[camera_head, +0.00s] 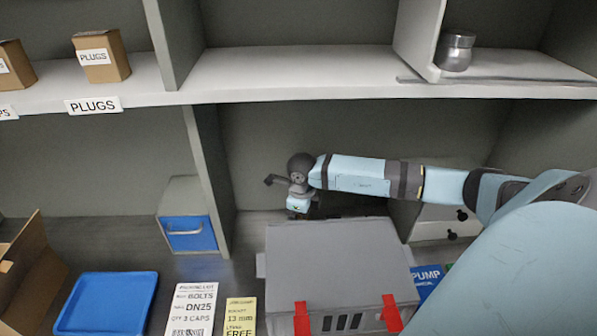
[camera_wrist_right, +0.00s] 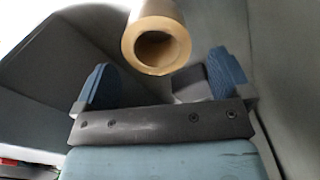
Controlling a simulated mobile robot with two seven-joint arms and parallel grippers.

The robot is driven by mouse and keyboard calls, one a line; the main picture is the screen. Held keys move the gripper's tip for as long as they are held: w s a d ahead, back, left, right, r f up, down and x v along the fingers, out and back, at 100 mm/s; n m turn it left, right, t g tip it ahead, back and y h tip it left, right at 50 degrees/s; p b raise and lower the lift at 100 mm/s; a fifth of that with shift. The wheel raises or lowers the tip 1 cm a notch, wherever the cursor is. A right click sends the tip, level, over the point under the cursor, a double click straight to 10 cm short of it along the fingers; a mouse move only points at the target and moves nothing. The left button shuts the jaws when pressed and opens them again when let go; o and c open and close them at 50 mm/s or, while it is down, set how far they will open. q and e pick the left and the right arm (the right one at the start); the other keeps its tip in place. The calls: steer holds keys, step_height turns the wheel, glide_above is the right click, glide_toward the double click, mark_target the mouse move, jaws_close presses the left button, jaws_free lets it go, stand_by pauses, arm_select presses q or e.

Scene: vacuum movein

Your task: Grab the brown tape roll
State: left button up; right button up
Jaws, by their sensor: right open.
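The brown tape roll (camera_wrist_right: 158,45) shows only in the right wrist view, at the top middle, with its round open end toward the camera. My right gripper (camera_wrist_right: 163,75) is open, with one blue finger on each side below the roll. The roll appears in the span between the fingers, and no contact shows. How far it is beyond the fingertips I cannot tell. In the head view my right gripper (camera_head: 298,203) is inside the middle lower shelf bay, behind the grey box. The roll is hidden there. My left gripper is out of view.
A large grey box (camera_head: 335,255) with red clips stands in front of the bay. A shelf divider (camera_head: 207,180) and a blue-fronted bin (camera_head: 188,233) are to the left. A shelf board (camera_head: 300,75) runs above my arm. A blue tray (camera_head: 107,300) lies at front left.

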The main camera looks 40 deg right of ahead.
step_height(320, 180, down, 4)
steer(key=shift+w+a+r+p, duration=0.1)
steer(key=shift+p, duration=0.2)
steer(key=shift+c, duration=1.3)
steer(key=c, duration=0.8)
steer(key=shift+r, duration=0.1)
